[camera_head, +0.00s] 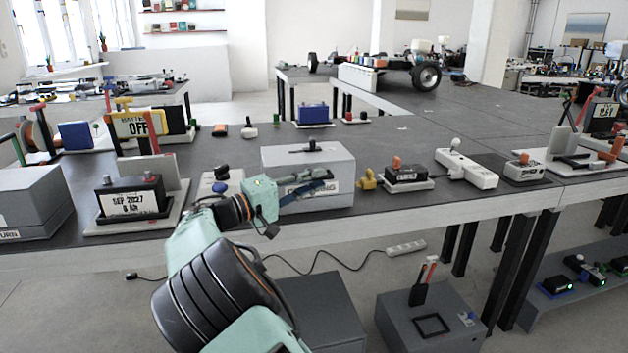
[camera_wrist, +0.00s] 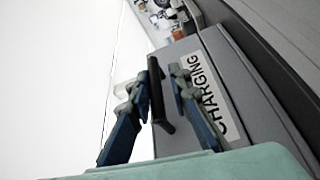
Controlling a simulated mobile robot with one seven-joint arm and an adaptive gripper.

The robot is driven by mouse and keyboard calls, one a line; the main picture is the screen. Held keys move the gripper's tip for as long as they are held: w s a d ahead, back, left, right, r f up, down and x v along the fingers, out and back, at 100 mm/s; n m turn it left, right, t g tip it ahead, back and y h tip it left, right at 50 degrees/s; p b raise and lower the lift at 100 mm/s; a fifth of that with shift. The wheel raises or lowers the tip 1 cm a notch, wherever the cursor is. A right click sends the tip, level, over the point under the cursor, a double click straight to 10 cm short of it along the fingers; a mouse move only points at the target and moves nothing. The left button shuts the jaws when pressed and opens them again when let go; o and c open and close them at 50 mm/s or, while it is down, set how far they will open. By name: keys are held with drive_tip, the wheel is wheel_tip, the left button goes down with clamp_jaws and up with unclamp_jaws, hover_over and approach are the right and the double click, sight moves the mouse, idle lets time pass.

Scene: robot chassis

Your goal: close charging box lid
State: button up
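The grey charging box (camera_head: 278,180) stands on the dark worktop in the middle of the head view, with a CHARGING label on its front. Its lid (camera_head: 290,154) appears flat on top and bears a dark bar handle (camera_head: 320,149). My gripper (camera_head: 328,185) reaches across the box's front in the head view and covers part of the label. In the wrist view, my gripper (camera_wrist: 159,80) is open, its two blue fingers apart. The handle (camera_wrist: 157,95) shows in the gap between them; contact is not visible. The box (camera_wrist: 240,80) lies to the right there.
A grey box marked with letters ending in URN (camera_head: 30,200) stands at the left edge. A battery on a stand (camera_head: 132,198) is left of my arm. Yellow part (camera_head: 367,180), black battery (camera_head: 405,175) and white power strip (camera_head: 467,168) stand to the right.

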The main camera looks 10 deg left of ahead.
drive_tip(key=shift+a, duration=0.1)
drive_tip(key=v, duration=1.2)
